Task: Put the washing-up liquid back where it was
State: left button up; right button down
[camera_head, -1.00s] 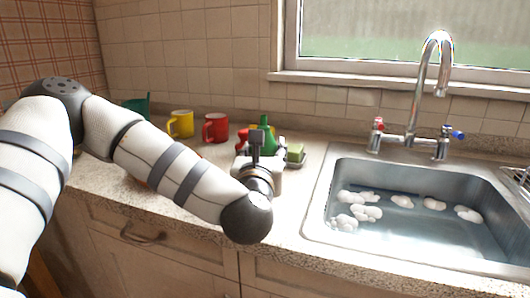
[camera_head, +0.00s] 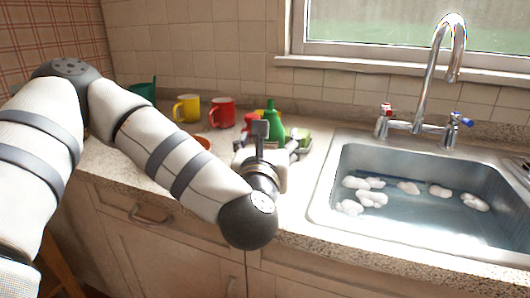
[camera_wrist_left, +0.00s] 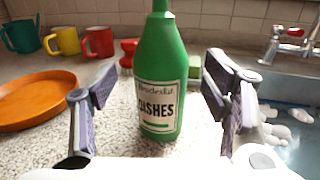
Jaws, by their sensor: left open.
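The washing-up liquid is a green bottle (camera_head: 273,122) with a "DISHES" label. It stands upright on the speckled worktop, left of the sink, and its lower part is hidden by my gripper in the head view. My left gripper (camera_head: 270,146) is open in front of it. In the left wrist view the bottle (camera_wrist_left: 160,75) stands between the two spread fingers of the left gripper (camera_wrist_left: 160,88), with a gap on each side. It seems a little beyond the fingertips; the exact depth is hard to tell. My right gripper is not in view.
A red-topped item (camera_wrist_left: 127,55) and a green sponge (camera_wrist_left: 195,70) are close behind the bottle. An orange dish (camera_wrist_left: 35,98) lies left. Red (camera_head: 222,112), yellow (camera_head: 187,108) and teal (camera_head: 144,92) mugs stand at the back. The filled sink (camera_head: 325,205) is right.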

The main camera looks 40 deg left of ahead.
pick_arm(q)
jog(key=p+v, duration=0.2)
jog(key=v, duration=0.6)
jog(key=shift+p, duration=0.3)
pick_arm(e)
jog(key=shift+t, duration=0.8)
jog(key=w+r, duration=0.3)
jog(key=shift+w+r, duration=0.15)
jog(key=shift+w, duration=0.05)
pick_arm(q)
jog(key=shift+f, duration=0.1)
